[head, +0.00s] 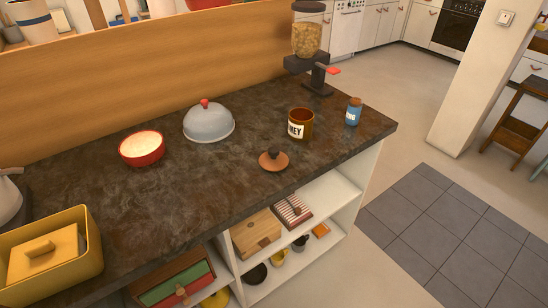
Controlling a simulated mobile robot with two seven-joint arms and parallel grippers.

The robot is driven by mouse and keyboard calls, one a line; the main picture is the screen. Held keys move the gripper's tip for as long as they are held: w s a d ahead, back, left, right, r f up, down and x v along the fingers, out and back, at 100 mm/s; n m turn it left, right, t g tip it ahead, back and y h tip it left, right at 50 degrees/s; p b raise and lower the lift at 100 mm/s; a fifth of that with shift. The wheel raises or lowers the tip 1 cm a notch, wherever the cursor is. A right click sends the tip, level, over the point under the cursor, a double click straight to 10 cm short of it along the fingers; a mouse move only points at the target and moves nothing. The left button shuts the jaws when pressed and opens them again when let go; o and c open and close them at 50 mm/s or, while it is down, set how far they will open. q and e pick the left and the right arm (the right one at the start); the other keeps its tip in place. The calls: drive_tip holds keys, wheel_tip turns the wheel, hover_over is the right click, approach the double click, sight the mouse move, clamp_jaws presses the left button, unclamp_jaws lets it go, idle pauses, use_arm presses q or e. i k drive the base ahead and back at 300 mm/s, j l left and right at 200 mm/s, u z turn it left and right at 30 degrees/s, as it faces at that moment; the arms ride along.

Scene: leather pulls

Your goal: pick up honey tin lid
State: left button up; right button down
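The honey tin lid (274,161) is a round orange-brown disc with a dark knob on top. It lies flat on the dark stone counter, near the front edge. The honey tin (301,124) is brown with a white label reading "NEY" and stands open just behind and to the right of the lid. The two are apart. Neither of my grippers shows in the head view.
On the dark counter (170,195) stand a grey dome with a red knob (209,123), a red bowl (142,149), a small blue jar (354,113), a dispenser (308,48) and a yellow box (52,262). Open shelves (335,190) lie below. Counter left of the lid is clear.

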sight(273, 160)
drive_tip(key=k+l+u, duration=0.1)
drive_tip(key=u, duration=0.25)
drive_tip(key=k+u, duration=0.2)
drive_tip(key=u, duration=0.15)
drive_tip(key=k+l+u, duration=0.1)
drive_tip(key=u, duration=0.25)
